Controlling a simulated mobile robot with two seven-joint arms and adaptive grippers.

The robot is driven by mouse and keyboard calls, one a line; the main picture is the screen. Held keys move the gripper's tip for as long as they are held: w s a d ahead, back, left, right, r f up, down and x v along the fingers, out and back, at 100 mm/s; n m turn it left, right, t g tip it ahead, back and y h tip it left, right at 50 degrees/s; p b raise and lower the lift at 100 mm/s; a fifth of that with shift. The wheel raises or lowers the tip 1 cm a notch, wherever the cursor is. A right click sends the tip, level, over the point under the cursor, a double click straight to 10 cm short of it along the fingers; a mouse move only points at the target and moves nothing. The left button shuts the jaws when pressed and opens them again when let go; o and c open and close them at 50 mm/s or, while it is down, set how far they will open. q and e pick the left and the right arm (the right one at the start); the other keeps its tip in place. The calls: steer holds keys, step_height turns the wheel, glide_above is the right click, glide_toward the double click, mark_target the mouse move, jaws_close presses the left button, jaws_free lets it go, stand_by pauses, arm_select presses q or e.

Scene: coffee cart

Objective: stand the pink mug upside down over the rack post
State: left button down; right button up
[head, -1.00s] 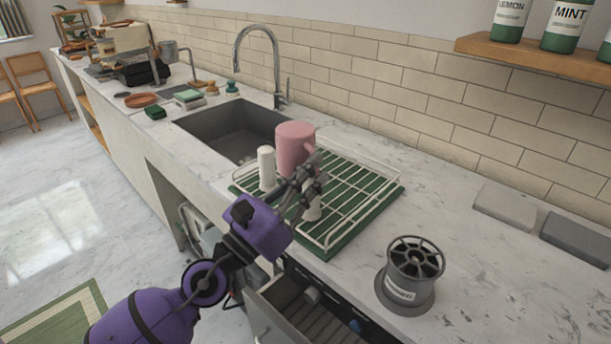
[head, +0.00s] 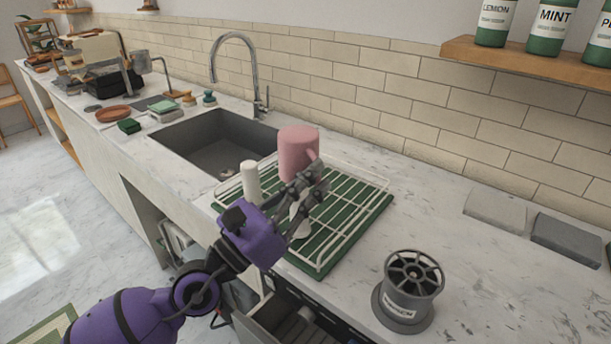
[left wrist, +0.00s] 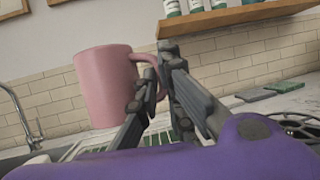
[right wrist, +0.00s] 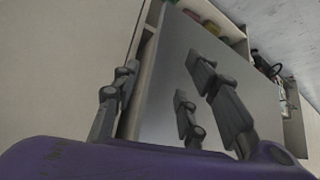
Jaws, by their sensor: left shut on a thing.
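The pink mug (head: 297,154) is upside down, its closed base facing up, above the far part of the dish rack (head: 345,222). My left gripper (head: 312,180) is shut on the mug's handle; the grip also shows in the left wrist view (left wrist: 160,66). A white rack post (head: 250,181) stands left of the mug and apart from it. A second white post (head: 301,222) is partly hidden behind my left gripper. The mug's rim is partly hidden, and I cannot tell its exact height. My right gripper (right wrist: 160,85) is open and empty beside a grey panel.
The rack has white wire rails over a green tray. A sink (head: 215,145) with a tall faucet (head: 240,65) lies behind left. A grey slotted holder (head: 408,290) stands at the front right. An open drawer (head: 290,325) is below the counter edge.

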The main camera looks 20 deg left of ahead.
arm_select(q)
step_height(320, 180, down, 11)
steer(key=b, duration=1.1)
steer(key=shift+f, duration=0.1)
arm_select(e)
step_height(320, 180, down, 10)
steer(key=s+a, duration=0.1)
steer(key=s, duration=0.1)
steer(key=shift+r+g, duration=0.15)
steer(key=shift+g, duration=0.25)
steer(key=shift+s, duration=0.15)
arm_select(q)
steer(key=shift+f, duration=0.2)
arm_select(e)
steer(key=shift+s+f, duration=0.3)
steer(key=shift+f, duration=0.25)
arm_select(q)
steer(key=shift+b, duration=0.35)
steer(key=c, duration=1.9)
jaws_free()
steer(key=shift+c, duration=0.2)
steer(key=shift+o, duration=0.6)
arm_select(e)
steer(key=shift+w+r, duration=0.15)
steer(key=shift+w, duration=0.05)
